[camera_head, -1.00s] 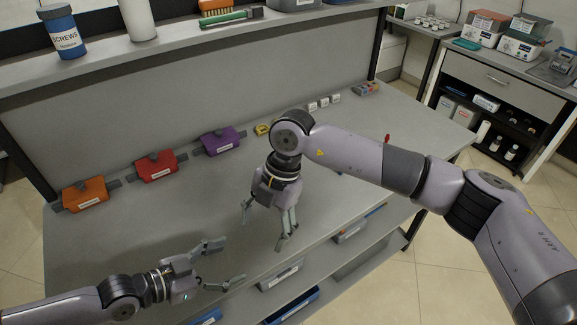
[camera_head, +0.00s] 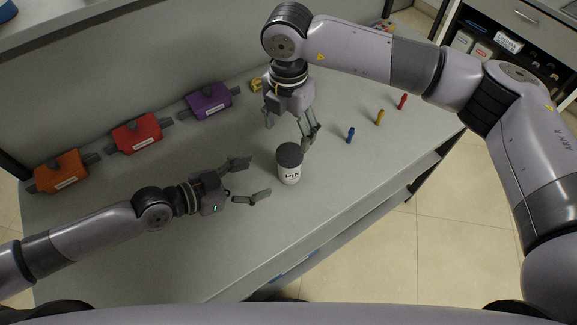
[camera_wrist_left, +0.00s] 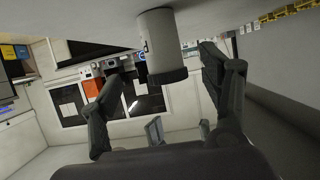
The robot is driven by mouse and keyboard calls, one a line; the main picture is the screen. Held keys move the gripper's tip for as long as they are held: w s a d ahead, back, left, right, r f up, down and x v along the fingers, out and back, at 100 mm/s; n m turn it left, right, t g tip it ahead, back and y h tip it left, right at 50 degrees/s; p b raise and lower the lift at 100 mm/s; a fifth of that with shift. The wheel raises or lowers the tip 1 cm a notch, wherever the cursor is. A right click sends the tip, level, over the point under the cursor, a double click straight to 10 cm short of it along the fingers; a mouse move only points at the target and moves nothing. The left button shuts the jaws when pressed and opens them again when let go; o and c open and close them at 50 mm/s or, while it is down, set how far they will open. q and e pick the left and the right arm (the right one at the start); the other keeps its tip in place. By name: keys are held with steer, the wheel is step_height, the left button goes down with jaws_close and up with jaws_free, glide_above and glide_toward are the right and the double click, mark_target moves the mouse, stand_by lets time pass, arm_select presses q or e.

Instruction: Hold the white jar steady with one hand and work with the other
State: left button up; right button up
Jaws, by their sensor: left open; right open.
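The white jar (camera_head: 290,174) with a dark grey lid stands upright on the grey bench near its front edge. Dark lettering shows on its side, only partly readable. My left gripper (camera_head: 258,178) is open and empty, just left of the jar, its fingers pointing toward it. In the left wrist view the jar (camera_wrist_left: 157,38) appears upside down, beyond and between the open fingers. My right gripper (camera_head: 288,134) is open and points down just above and behind the lid; one fingertip looks close to the lid, and I cannot tell if it touches.
Blue (camera_head: 350,135), yellow (camera_head: 380,117) and red (camera_head: 402,101) small pegs stand in a row to the right. Orange (camera_head: 62,172), red (camera_head: 137,133) and purple (camera_head: 208,101) boxes line the back left. The bench (camera_head: 150,235) is clear at front left.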

mark_target(280, 169)
arm_select(q)
steer(key=x, duration=1.1)
steer(key=shift+w+f, duration=0.1)
steer(key=shift+w, duration=0.15)
steer(key=shift+s, duration=0.1)
steer(key=shift+c, duration=0.7)
jaws_close()
